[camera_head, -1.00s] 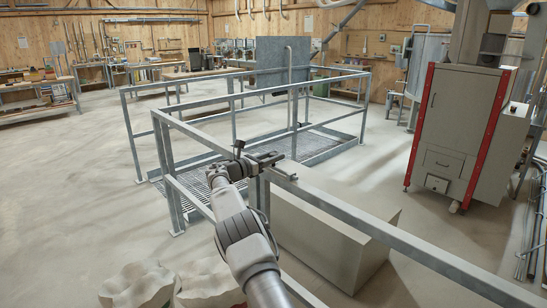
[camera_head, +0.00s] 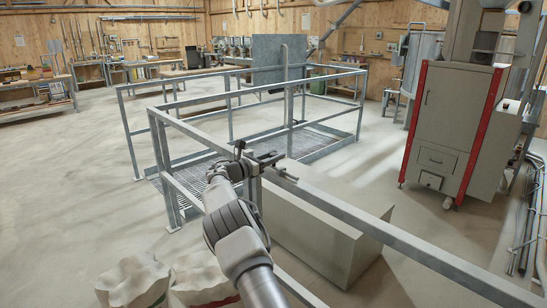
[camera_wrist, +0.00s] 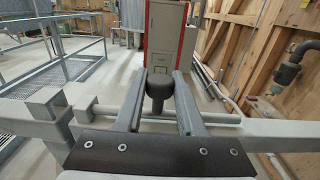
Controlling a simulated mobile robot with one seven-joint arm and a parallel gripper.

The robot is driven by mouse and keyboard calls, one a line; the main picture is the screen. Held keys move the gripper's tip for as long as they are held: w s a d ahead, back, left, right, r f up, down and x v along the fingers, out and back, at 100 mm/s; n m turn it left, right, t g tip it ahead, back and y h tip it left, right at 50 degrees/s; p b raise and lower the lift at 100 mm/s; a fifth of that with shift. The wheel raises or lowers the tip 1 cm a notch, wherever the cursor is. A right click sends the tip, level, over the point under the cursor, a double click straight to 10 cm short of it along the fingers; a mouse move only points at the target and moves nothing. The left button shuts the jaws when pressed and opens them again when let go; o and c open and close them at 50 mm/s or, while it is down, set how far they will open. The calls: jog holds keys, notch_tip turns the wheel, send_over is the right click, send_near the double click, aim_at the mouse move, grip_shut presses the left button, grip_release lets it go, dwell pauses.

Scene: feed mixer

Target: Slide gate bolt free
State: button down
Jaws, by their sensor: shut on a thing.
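The gate bolt is a grey rod (camera_wrist: 218,118) lying level along the galvanised top rail, with a dark round knob (camera_wrist: 157,88) standing up from it. My gripper (camera_wrist: 159,82) has one finger on each side of the knob and is shut on it. The rod's left end lies near the square post bracket (camera_wrist: 52,108) in the wrist view; I cannot tell whether it still sits inside. In the head view my gripper (camera_head: 270,158) is at the top rail beside the gate post, and hides most of the bolt.
Galvanised railings (camera_head: 400,240) run to the lower right and around a floor grating (camera_head: 325,145) behind. A beige block (camera_head: 320,235) stands beyond the rail. Sacks (camera_head: 135,280) lie at lower left. A grey cabinet with red edges (camera_head: 450,130) stands right. Open floor lies left.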

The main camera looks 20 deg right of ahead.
jog(key=shift+s+d+f, duration=0.1)
jog(key=shift+s+f, duration=0.05)
jog(key=c, duration=0.9)
grip_release()
jog(key=o, duration=0.4)
jog(key=v, duration=1.7)
jog(key=shift+s+a, duration=0.15)
jog(key=shift+a, duration=0.05)
jog(key=shift+r, duration=0.2)
